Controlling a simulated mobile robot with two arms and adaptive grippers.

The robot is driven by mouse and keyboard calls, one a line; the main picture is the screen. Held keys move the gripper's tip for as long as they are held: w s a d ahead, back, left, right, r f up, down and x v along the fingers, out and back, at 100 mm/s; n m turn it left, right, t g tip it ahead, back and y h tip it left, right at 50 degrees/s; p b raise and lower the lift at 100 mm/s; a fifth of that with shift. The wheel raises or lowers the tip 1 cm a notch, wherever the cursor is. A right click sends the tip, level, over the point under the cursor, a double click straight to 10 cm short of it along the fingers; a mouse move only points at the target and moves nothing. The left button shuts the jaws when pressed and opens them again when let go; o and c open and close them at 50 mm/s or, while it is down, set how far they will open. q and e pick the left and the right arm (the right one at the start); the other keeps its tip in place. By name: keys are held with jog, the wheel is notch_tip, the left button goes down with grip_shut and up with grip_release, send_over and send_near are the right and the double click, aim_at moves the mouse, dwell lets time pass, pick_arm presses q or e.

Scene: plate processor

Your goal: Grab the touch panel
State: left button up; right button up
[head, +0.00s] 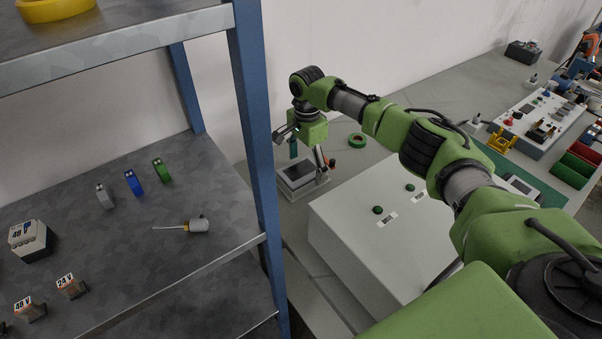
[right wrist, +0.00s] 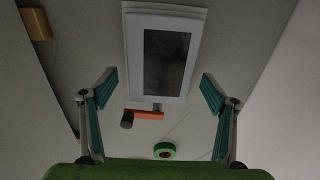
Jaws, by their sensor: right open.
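The touch panel (head: 297,174) is a light-framed device with a dark screen, on the bench beside the shelf post in the head view. In the right wrist view the touch panel (right wrist: 163,55) lies ahead of the fingers, near the middle top. My right gripper (head: 305,152) hangs just above it in the head view. In the right wrist view the right gripper (right wrist: 158,89) is open, its two teal-padded fingers spread wide with nothing between the pads. The fingers appear apart from the panel. My left gripper is not in view.
A large pale box (head: 350,229) with green knobs stands close to the panel. A blue shelf post (head: 257,130) is on the left. A green tape roll (head: 357,140) and an orange item (right wrist: 143,114) lie near the panel. Shelf items (head: 133,181) stand further left.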

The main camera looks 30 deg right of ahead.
jog(key=shift+r, duration=0.1)
jog(key=c, duration=1.5)
